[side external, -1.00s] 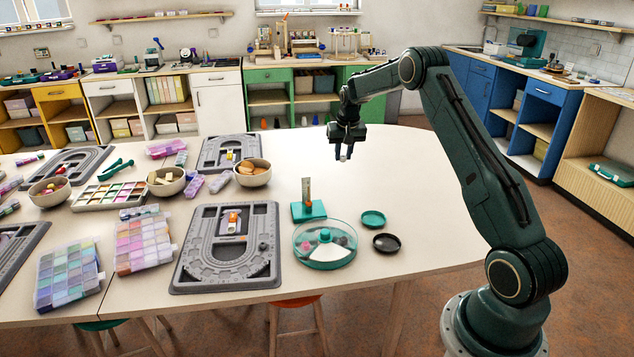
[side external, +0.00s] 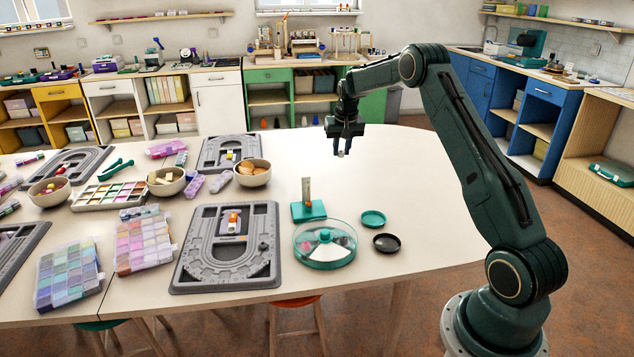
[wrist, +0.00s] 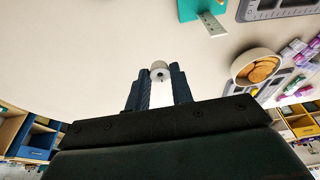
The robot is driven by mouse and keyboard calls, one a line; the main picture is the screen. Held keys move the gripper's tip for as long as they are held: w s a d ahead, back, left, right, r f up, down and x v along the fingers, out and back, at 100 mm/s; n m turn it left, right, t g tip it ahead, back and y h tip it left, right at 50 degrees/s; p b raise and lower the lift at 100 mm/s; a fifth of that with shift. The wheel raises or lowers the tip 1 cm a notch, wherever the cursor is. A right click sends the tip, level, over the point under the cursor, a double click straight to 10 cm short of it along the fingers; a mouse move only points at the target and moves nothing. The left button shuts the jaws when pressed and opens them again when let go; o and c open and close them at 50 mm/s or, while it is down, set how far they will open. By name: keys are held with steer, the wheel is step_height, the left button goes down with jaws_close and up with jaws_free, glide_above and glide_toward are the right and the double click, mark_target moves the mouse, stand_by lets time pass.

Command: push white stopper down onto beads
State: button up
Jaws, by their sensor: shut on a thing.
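My gripper (side external: 341,151) is shut on a small white stopper (wrist: 160,68), which sticks out past the fingertips in the wrist view. In the side view the stopper (side external: 341,155) is a tiny pale spot under the fingers, held above the bare table. A teal stand (side external: 309,210) with an upright metallic post (side external: 307,191) stands to the left of and nearer than my gripper. In the wrist view the post (wrist: 212,22) shows at the top, apart from the stopper.
A round clear-lidded teal tray (side external: 325,262), a teal dish (side external: 373,219) and a black dish (side external: 386,243) lie near the stand. A grey bead board (side external: 193,278) is left of the tray. A bowl (side external: 252,180) stands farther back. The table right of the stand is largely clear.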

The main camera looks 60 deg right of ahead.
steer(key=w+a+f, duration=0.2)
steer(key=w+a, duration=0.4)
steer(key=a, duration=0.3)
steer(key=shift+a+f, duration=0.2)
steer(key=shift+f, duration=0.15)
glide_above(309, 202)
steer(key=shift+f, duration=2.3)
steer(key=shift+f, duration=3.3)
stand_by(1.1)
